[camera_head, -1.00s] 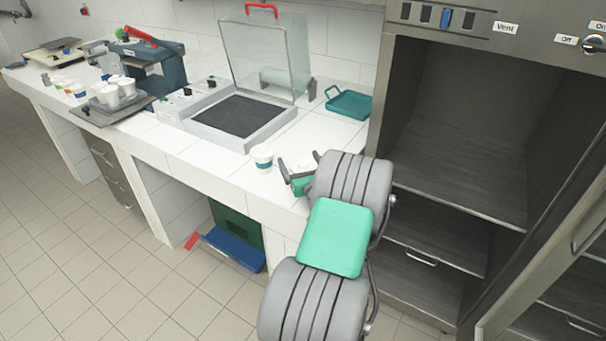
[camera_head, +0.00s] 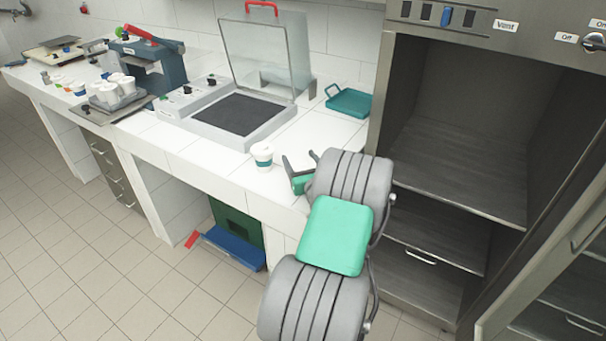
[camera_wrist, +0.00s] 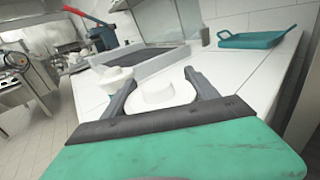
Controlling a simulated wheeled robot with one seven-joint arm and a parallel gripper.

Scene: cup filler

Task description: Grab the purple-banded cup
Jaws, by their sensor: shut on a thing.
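My gripper (camera_wrist: 161,79) is shut on a white lidded cup (camera_wrist: 158,96), with one finger on each side of it in the wrist view. No band colour shows on this cup, so I cannot tell if it is purple. In the head view my gripper (camera_head: 301,161) is low over the counter's front right part, and the held cup is not clearly visible there. A white cup with a teal band (camera_head: 262,155) stands upright on the counter, left of my gripper and apart from it.
A grey machine (camera_head: 238,128) with a raised clear lid stands behind. A teal tray (camera_head: 349,101) lies at the back right, beside the open steel cabinet (camera_head: 455,165). Several white cups (camera_head: 118,90) stand at the left. The counter (camera_head: 215,172) has clear strips along its front.

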